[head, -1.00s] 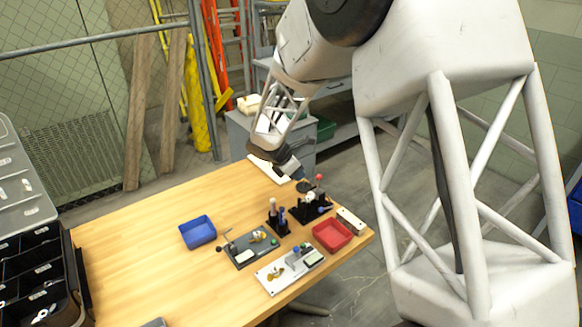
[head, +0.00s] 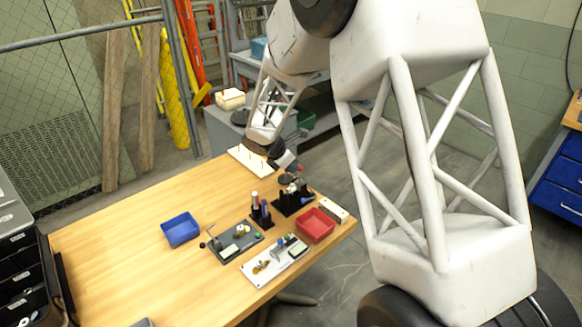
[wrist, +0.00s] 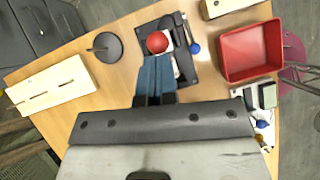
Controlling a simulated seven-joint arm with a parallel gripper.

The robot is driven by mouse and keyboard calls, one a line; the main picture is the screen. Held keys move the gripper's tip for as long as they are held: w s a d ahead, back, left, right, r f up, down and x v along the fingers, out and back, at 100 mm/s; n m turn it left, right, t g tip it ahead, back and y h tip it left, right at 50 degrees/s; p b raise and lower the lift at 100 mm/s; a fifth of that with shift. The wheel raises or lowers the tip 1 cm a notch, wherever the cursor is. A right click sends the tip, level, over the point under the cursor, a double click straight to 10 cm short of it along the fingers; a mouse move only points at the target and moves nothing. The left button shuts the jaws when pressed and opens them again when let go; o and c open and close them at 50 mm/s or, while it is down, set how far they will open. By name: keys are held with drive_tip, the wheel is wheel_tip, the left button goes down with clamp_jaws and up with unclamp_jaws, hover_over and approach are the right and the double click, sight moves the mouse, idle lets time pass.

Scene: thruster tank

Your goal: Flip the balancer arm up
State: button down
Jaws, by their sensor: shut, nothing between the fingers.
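I cannot tell for sure which part is the balancer arm. A black stand (head: 294,204) with a red ball stands near the table's right side. In the wrist view the red ball (wrist: 158,42) is just beyond the tips of my gripper (wrist: 156,62), and the stand's black base (wrist: 182,62) is partly hidden behind the blue fingers. The fingers are together and empty. In the head view my gripper (head: 290,163) is above the table's far right part, close to the red ball. I cannot tell whether it touches the ball.
A red bin (head: 304,232) stands right of the stand. A blue bin (head: 180,241) and two boards (head: 236,252) (head: 262,272) are nearer.

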drive_tip(key=shift+w+d+r, duration=0.1)
drive_tip(key=shift+w+d+g+y, duration=0.1)
drive_tip(key=shift+w+g+y, duration=0.05)
drive_tip(key=shift+g+y, duration=0.15)
drive_tip(key=shift+w+d, duration=0.1)
drive_tip(key=shift+d, duration=0.05)
drive_tip(key=shift+w+d+r+g+y, duration=0.15)
drive_tip(key=shift+w+d+g+y, duration=0.25)
drive_tip(key=shift+g+y, duration=0.1)
drive_tip(key=shift+w+d+g+y, duration=0.8)
drive_tip(key=shift+g+y, duration=0.1)
drive_tip(key=shift+g, duration=0.1)
drive_tip(key=w+d+f+n+g+y, duration=0.1)
drive_tip(key=w+d+f+g+y, duration=0.4)
drive_tip(key=w+f+g+y, duration=0.1)
drive_tip(key=shift+d+f+g+y, duration=0.4)
drive_tip(key=shift+f+g+y, duration=0.15)
drive_tip(key=shift+g+y, duration=0.15)
